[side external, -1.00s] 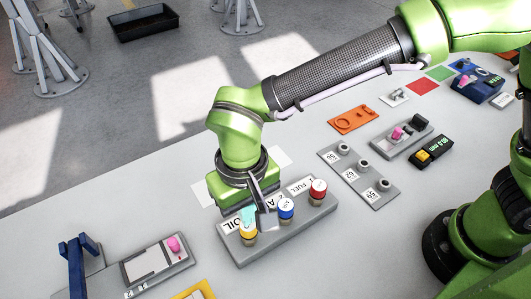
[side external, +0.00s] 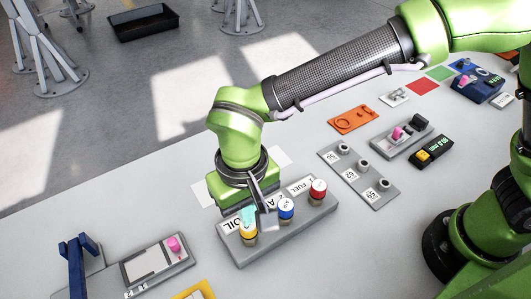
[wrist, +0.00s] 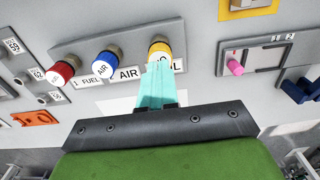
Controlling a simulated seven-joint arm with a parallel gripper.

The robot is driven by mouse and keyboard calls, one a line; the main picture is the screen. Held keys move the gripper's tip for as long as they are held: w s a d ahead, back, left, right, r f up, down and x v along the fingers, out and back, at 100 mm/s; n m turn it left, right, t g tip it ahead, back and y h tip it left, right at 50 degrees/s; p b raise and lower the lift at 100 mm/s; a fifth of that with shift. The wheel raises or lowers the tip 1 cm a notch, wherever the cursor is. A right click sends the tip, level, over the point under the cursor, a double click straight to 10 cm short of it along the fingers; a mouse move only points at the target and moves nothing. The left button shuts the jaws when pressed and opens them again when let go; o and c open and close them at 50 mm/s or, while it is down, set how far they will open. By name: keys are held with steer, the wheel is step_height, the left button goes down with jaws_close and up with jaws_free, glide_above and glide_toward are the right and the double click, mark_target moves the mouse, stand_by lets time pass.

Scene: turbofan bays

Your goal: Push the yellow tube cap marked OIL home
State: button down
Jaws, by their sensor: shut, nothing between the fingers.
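The yellow tube cap (side external: 249,235) stands on the grey block (side external: 287,243) at its left end, beside the OIL label. It also shows in the wrist view (wrist: 159,48). My gripper (side external: 248,217) is shut and empty, its teal fingertips right at the top of the yellow cap. In the wrist view my fingertips (wrist: 158,68) overlap the cap's lower edge. They look in contact, but I cannot tell how firmly. The fingers hide part of the cap and of the OIL label. How far the cap sits down on its tube is not clear.
A blue cap (side external: 286,208) marked AIR and a red cap (side external: 318,190) stand on the same block, close to the right. A grey panel with a pink knob (side external: 174,244) lies at the left. A plate with several grey posts (side external: 363,167) lies behind right.

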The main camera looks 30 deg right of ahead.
steer(key=shift+f, duration=1.2)
steer(key=shift+r, duration=3.6)
steer(key=shift+s+d+f+n, duration=0.35)
steer(key=shift+d+f+n, duration=0.1)
steer(key=shift+d+n, duration=0.3)
steer(key=s+d+r+m+t+y, duration=0.1)
steer(key=d+r+m+t, duration=0.1)
steer(key=d, duration=1.3)
steer(key=s+d+r+m+t+y, duration=0.1)
steer(key=d+r+m+t, duration=0.2)
steer(key=d, duration=1.2)
step_height(320, 180, up, 4)
steer(key=shift+d+r+t, duration=0.2)
steer(key=shift+d+t, duration=0.05)
steer(key=shift+t, duration=0.85)
steer(key=shift+s+m, duration=0.1)
steer(key=shift+m, duration=0.15)
